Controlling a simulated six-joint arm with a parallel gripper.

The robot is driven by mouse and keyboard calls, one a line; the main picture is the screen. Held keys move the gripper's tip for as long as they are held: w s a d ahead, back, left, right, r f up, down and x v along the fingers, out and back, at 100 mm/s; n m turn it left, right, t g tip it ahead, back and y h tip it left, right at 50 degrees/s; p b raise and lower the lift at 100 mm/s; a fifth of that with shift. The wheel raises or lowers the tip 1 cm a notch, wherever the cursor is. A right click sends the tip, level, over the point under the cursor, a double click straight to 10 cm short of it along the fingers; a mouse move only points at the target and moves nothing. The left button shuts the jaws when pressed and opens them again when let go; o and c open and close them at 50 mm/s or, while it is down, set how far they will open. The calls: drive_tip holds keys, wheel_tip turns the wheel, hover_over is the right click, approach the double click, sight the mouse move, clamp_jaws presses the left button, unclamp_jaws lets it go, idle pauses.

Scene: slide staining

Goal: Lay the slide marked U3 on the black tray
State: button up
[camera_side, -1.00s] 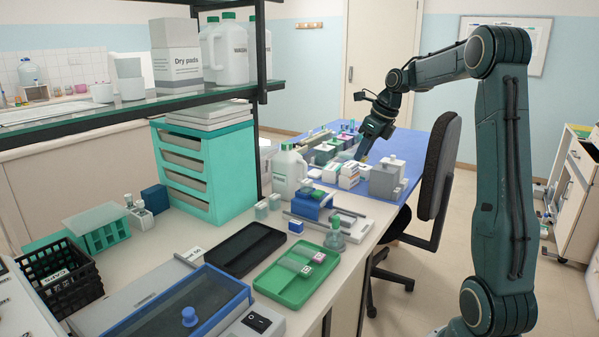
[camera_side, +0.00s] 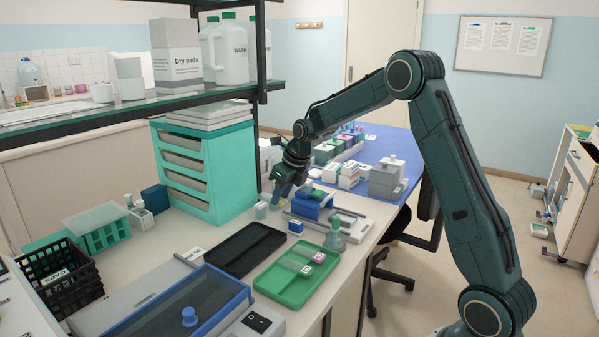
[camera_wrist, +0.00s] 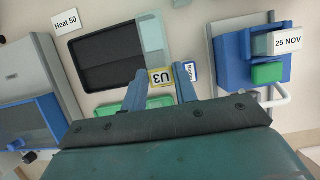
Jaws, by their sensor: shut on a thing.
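My gripper (camera_wrist: 162,88) is shut on the slide marked U3 (camera_wrist: 160,77), holding it by its yellow label end. In the wrist view the slide's pale clear glass reaches away from the fingers and overlaps the right end of the black tray (camera_wrist: 95,60). I cannot tell its height above the tray from this view. In the side view my gripper (camera_side: 279,194) is over the bench behind the black tray (camera_side: 240,262), apart from it. The tray looks empty. The held slide is too small to make out clearly there.
A green tray (camera_side: 285,296) with slides lies just right of the black tray. A small blue box (camera_side: 296,227), a blue rack (camera_side: 312,205) and a glass bottle (camera_side: 335,240) stand close by. Teal drawers (camera_side: 205,172) and a shelf (camera_side: 150,105) rise at the left.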

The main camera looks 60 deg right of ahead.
drive_tip(key=a+f, duration=0.1)
drive_tip(key=w+a, duration=0.1)
drive_tip(key=a, duration=0.1)
drive_tip(key=w+a+f, duration=0.1)
drive_tip(key=shift+w+a+f, duration=0.15)
drive_tip(key=shift+a+f, duration=0.05)
drive_tip(key=shift+f, duration=0.1)
drive_tip(key=shift+f, duration=0.2)
drive_tip(key=shift+f, duration=3.2)
drive_tip(key=shift+f, duration=0.3)
drive_tip(key=o, duration=1)
drive_tip(key=shift+o, duration=0.2)
drive_tip(key=v, duration=1.3)
drive_tip(key=shift+s+r, duration=0.2)
drive_tip(key=shift+r, duration=0.1)
drive_tip(key=shift+a, duration=0.1)
